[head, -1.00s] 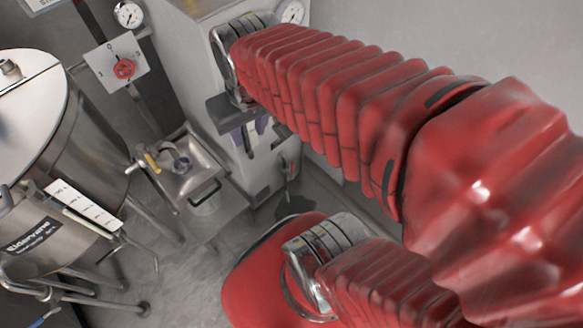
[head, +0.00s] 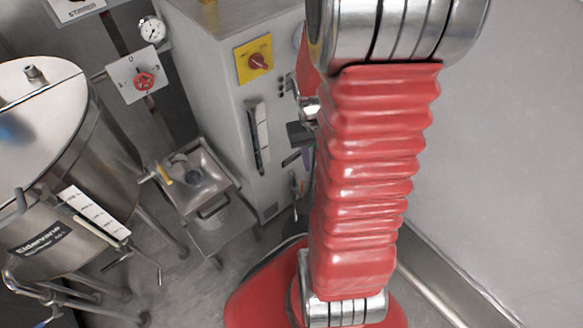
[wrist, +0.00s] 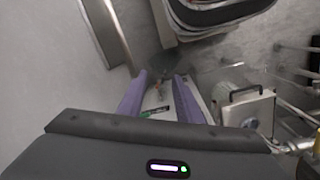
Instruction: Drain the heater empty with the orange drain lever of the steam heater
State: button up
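The steam heater (head: 225,100) is the tall pale grey cabinet in the middle of the head view. Its small orange drain lever (head: 298,187) sits low on the front, near the right edge. The lever also shows in the wrist view (wrist: 158,92), in the gap between my fingers. My gripper (wrist: 161,77) is open, with two purple fingers apart and nothing held. In the head view my gripper (head: 308,158) is partly hidden by my red arm. It is above the lever and appears apart from it.
A red knob on a yellow plate (head: 253,60) and a sight glass (head: 259,137) are on the heater's front. A steel sink (head: 205,190) and a large steel kettle (head: 60,150) stand to the left. Bare wall (head: 500,150) is on the right.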

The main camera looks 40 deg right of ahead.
jog(key=s+d+f, duration=0.3)
jog(key=d+f, duration=0.1)
jog(key=f, duration=0.6)
jog(key=s+d+f, duration=0.2)
jog(key=d+f, duration=0.1)
jog(key=f, duration=0.8)
jog(key=s+d+f, duration=0.3)
jog(key=d+f, duration=0.1)
jog(key=f, duration=0.6)
jog(key=a+f+n+t, duration=0.1)
jog(key=a+f+t, duration=0.2)
jog(key=f, duration=0.5)
jog(key=a+f+t, duration=0.2)
jog(key=f+t, duration=0.1)
jog(key=f, duration=0.5)
jog(key=w+d+r+n+t+h, duration=0.1)
jog(key=w+r+n+t, duration=0.1)
jog(key=w+r+t, duration=0.5)
jog(key=w+t, duration=0.1)
jog(key=w, duration=0.2)
jog(key=shift+w+d+h, duration=0.15)
jog(key=shift+w+h, duration=0.15)
jog(key=shift+h, duration=0.1)
jog(key=shift+w, duration=0.1)
